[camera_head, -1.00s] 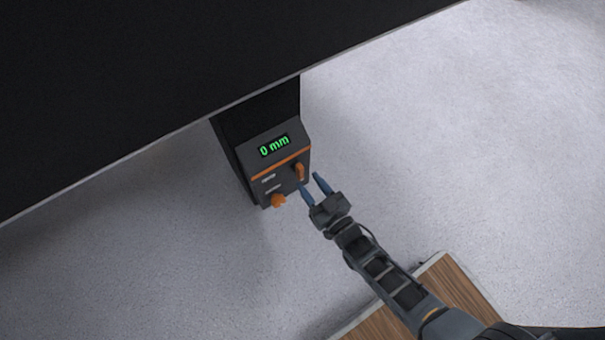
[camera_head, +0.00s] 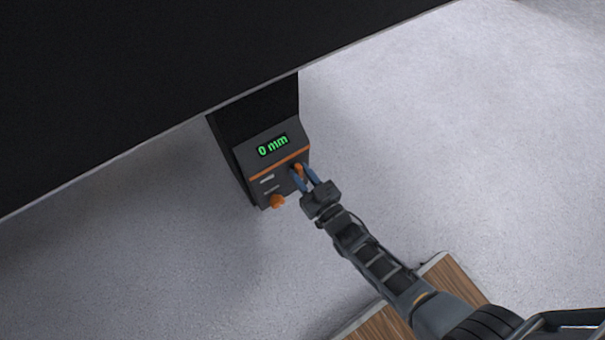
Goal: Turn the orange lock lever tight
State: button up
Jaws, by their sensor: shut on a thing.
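A dark control box (camera_head: 282,183) with a green "0 mm" display (camera_head: 272,146) stands below the black slab. The orange lock lever (camera_head: 298,167) is on its face, at the right under an orange stripe. My gripper (camera_head: 303,175) has its two blue fingers closed around the lever, one on each side. The fingers hide much of the lever, so its exact angle is hard to tell. A second orange part, a knob (camera_head: 277,201), sits lower left on the same face, clear of my gripper.
A large black slab (camera_head: 150,80) with a pale edge hangs over the upper left, above the box. A wood-topped surface (camera_head: 455,280) lies at the lower right under my arm. The pale speckled floor (camera_head: 450,130) right of the box is open.

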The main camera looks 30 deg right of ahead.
grip_shut()
jog(key=shift+f, duration=0.1)
jog(key=n+b, duration=0.2)
jog(key=n, duration=0.1)
jog(key=shift+a+f, duration=0.1)
jog(key=shift+a, duration=0.05)
jog(key=n+b, duration=0.2)
jog(key=n, duration=0.2)
jog(key=n+b, duration=0.3)
jog(key=n, duration=0.2)
jog(key=n+b, duration=0.2)
jog(key=n, duration=0.3)
jog(key=shift+a+f, duration=0.4)
jog(key=shift+n+b, duration=0.3)
